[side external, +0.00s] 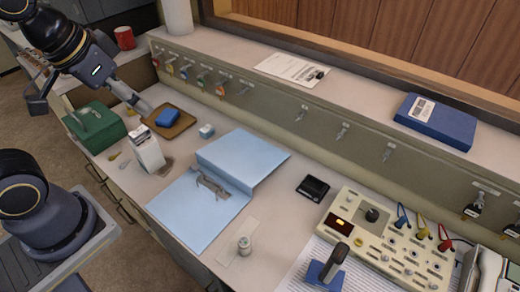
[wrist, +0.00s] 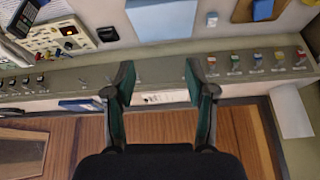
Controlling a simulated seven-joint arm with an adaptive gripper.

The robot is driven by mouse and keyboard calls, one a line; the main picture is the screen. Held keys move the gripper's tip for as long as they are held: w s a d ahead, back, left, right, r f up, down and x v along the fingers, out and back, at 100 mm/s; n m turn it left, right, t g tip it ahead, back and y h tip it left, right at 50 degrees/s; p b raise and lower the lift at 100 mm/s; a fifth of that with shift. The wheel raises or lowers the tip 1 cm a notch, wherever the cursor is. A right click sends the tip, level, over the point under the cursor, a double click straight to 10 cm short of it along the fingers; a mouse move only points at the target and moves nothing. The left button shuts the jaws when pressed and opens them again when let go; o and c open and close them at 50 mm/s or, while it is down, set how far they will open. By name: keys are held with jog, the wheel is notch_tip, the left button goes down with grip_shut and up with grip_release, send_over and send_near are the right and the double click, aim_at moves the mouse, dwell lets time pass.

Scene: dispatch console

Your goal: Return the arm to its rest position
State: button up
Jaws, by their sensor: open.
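My gripper (side external: 140,104) is at the upper left of the side external view, near the brown tray and the white carton, at the end of my bent arm. In the wrist view, my gripper (wrist: 160,85) has its two dark green fingers wide apart with nothing between them. Beyond the fingers lie the back panel and shelf with a white paper sheet (wrist: 165,97). The fingertips are small and hard to make out in the side external view. No object is held.
The desk holds a green box (side external: 92,130), a white carton (side external: 147,152), a brown tray (side external: 181,127) with a blue block (side external: 167,117), a light blue folder (side external: 247,156), a stamp (side external: 326,272) and a beige console (side external: 372,244). A blue binder (side external: 436,121) lies on the raised shelf (side external: 225,47).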

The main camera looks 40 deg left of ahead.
jog(key=shift+s+a+r+n+t, duration=0.15)
jog(key=shift+s+a+r+n, duration=0.15)
jog(key=shift+s, duration=0.2)
jog(key=shift+s+a+r+n+t, duration=0.2)
jog(key=shift+s+a, duration=0.1)
jog(key=shift+s, duration=0.15)
dwell(0.6)
